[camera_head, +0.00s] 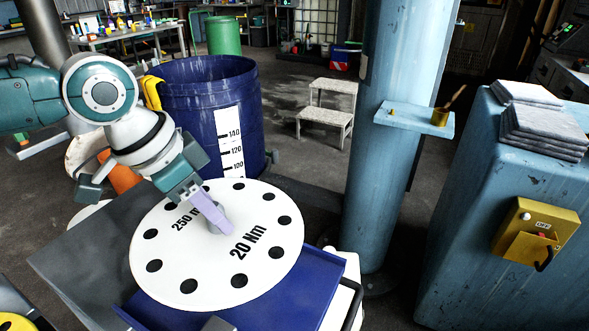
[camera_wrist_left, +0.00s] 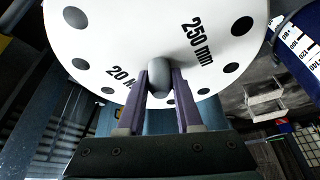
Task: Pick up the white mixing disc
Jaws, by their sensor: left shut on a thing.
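The white mixing disc (camera_head: 200,258) is a large round plate with a ring of dark holes, the prints "20 Nm" and "250 mm", and a grey hub at its centre. It shows over the blue tray (camera_head: 318,290) in the head view. My left gripper (camera_head: 213,216) is shut on the grey hub, its pale purple fingers on either side. In the left wrist view the fingers (camera_wrist_left: 160,80) clasp the hub below the white disc (camera_wrist_left: 125,35). I cannot tell whether the disc touches its support. My right gripper is not in view.
A blue barrel (camera_head: 190,105) with a white scale stands just behind the disc. A blue column (camera_head: 385,170) with a small shelf (camera_head: 410,118) stands to the right. A blue cabinet (camera_head: 470,200) is farther right. A white step stool (camera_head: 325,118) is behind.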

